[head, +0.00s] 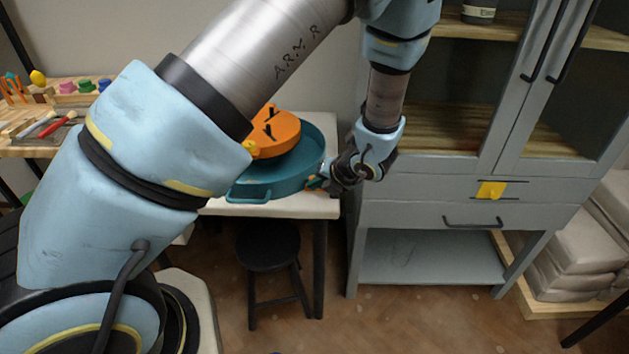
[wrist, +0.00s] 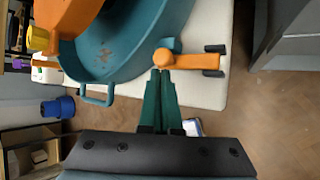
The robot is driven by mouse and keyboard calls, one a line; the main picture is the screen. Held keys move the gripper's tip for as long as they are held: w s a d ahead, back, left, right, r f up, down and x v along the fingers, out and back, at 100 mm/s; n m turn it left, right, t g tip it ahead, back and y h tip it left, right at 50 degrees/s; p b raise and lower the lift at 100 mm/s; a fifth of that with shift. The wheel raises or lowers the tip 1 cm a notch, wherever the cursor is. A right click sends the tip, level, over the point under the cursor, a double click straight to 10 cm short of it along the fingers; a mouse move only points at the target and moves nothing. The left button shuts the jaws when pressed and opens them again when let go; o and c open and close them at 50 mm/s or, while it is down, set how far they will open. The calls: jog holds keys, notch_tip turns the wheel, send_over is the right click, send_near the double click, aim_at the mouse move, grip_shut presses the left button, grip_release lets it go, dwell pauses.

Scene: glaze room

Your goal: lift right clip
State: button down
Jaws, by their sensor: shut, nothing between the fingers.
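The right clip is an orange lever with a rounded end and black tips (wrist: 190,61) at the right side of the teal pan (wrist: 110,62). In the head view a bit of orange (head: 314,183) shows at the pan's right edge, mostly hidden by my gripper (head: 324,173). In the wrist view my gripper (wrist: 160,74) has its green fingers together and empty. Its fingertips are right at the clip's rounded end, overlapping it in the picture; I cannot tell whether they touch. The pan (head: 245,187) holds an orange disc (head: 275,134) with black marks.
The pan stands on a white table (head: 328,204) with a black stool (head: 267,244) below. A grey cabinet (head: 430,213) stands close on the right. A tool bench (head: 40,146) is at the left. A blue cup-like thing (wrist: 58,106) shows in the wrist view.

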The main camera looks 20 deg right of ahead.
jog(key=shift+s+d+r+t+y+p, duration=0.1)
jog(key=shift+d+r+t+y+p, duration=0.25)
jog(key=shift+p, duration=0.7)
jog(key=shift+d+r+m+y+p, duration=0.1)
jog(key=shift+r+m+y+p, duration=0.2)
jog(key=shift+y+p, duration=0.25)
jog(key=shift+s+d+r+t+y+p, duration=0.1)
jog(key=shift+s+d+t+y+p, duration=0.15)
jog(key=shift+t+y+p, duration=0.4)
jog(key=shift+s+d+r+m+t+y, duration=0.1)
jog(key=shift+d+r+m+t+y, duration=0.1)
jog(key=shift+d+m+t+y, duration=0.3)
jog(key=shift+s+d+r+m+t+y+b, duration=0.1)
jog(key=shift+s+d+m+t+y+b, duration=0.15)
jog(key=shift+d+t+y+b, duration=0.2)
jog(key=shift+s+d+r+m+t+y+b, duration=0.1)
jog(key=shift+d+m+t+y+b, duration=0.25)
jog(key=shift+y, duration=0.15)
jog(key=shift+s+d+m+t+y+b, duration=0.4)
jog(key=shift+d+m+t+y+b, duration=0.45)
jog(key=shift+t+b, duration=0.3)
dwell(1.1)
jog(key=shift+s, duration=0.15)
dwell(1.4)
